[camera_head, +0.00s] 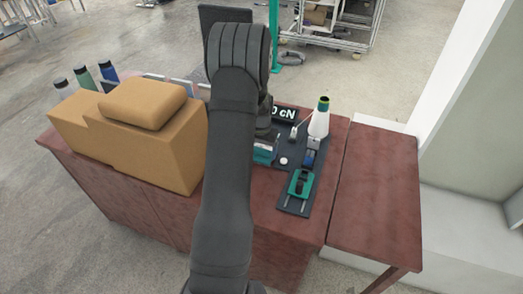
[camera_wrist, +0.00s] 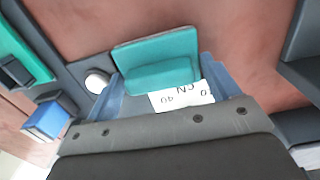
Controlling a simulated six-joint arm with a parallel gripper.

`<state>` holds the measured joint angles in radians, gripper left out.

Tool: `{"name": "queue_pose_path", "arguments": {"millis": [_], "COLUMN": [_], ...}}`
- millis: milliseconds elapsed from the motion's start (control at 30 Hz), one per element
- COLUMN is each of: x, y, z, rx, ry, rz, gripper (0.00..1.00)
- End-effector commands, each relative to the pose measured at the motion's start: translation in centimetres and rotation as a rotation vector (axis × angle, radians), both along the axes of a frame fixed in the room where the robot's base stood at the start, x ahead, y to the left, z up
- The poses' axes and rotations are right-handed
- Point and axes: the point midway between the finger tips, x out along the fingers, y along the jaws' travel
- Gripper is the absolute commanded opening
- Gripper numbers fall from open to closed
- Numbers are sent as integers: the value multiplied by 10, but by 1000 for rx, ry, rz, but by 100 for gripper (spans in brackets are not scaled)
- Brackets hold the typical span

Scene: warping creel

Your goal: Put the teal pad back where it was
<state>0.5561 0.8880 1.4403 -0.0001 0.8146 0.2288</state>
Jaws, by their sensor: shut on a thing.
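The teal pad (camera_wrist: 155,52) is in the middle of the wrist view, with a white label (camera_wrist: 182,96) against its near side; the label's print is upside down and reads about "40 cN". My gripper (camera_wrist: 160,84) is shut on the pad, its blue-grey fingers showing at either side of it. In the head view the pad (camera_head: 263,156) shows low under my gripper (camera_head: 266,144), at the left edge of the dark base plate (camera_head: 292,207). My arm hides part of this area. I cannot tell whether the pad touches the surface below.
On the plate stand a white cone (camera_head: 319,122), a display (camera_head: 284,114) ending in "0 cN", a white knob (camera_head: 283,161), a blue block (camera_head: 309,158) and a teal slide (camera_head: 300,184). A tan box (camera_head: 160,140) stands left. The right side table (camera_head: 375,190) is clear.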

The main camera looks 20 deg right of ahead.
Motion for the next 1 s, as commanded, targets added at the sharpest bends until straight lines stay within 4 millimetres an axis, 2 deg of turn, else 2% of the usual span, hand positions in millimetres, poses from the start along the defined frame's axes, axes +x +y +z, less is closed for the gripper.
{"name": "queue_pose_path", "arguments": {"millis": [367,400,467,767,867,1000], "x": [0,0,0,0,1,1], "y": [0,0,0,0,-1,-1], "z": [-5,-5,-5,-2,8,36], "rx": [-1,-1,-1,-1,-1,-4], "ry": [-1,-1,-1,-2,-3,-5], "rz": [0,0,0,0,0,0], "gripper": [60,87,99,100,100,100]}}
